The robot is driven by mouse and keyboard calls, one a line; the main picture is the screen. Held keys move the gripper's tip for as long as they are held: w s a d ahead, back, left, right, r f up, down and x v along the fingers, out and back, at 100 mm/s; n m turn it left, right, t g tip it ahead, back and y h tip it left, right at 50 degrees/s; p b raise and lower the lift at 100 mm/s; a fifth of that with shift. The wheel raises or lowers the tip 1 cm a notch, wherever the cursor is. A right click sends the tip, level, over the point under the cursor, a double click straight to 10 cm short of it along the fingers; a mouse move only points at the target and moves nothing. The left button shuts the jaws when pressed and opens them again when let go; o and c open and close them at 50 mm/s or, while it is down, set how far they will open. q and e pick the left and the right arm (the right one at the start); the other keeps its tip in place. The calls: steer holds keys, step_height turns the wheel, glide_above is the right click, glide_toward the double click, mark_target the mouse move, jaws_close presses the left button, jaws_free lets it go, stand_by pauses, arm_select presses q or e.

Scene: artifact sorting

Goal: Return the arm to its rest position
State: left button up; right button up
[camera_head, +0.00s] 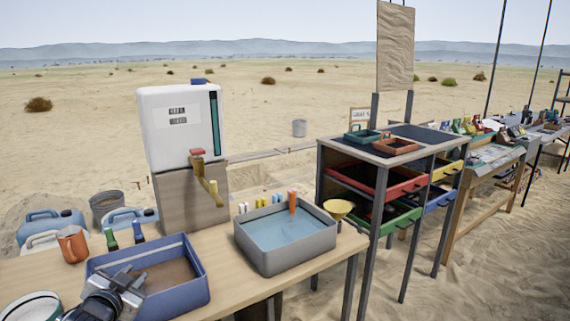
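My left arm comes in at the bottom left. Its grey and black gripper (126,277) is over the near left corner of a blue tray (205,294) on the wooden table. The tray has a brown bottom. The gripper is small and seen at an angle, so I cannot tell whether its fingers are apart or whether anything is between them. My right gripper is out of view.
A white water tank (180,125) with a tap is behind. An orange mug (72,244) and green and blue bottles stand left. A drawer rack (372,230) is at right.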

arm_select(q)
steer(key=s+d+f+g+h, duration=0.2)
steer(key=s+d+f+h, duration=0.1)
steer(key=s+d+f, duration=0.95)
steer(key=s+d+f+n+g, duration=0.1)
steer(key=s+d, duration=0.3)
steer(key=s, duration=0.4)
steer(key=s+d+f+n+g+h, duration=0.1)
steer(key=s+d+f, duration=0.1)
steer(key=s+d, duration=0.3)
steer(key=s, duration=0.3)
steer(key=shift+s+d+g+h, duration=0.15)
steer(key=shift+d+g+h, duration=0.15)
steer(key=shift+g, duration=0.1)
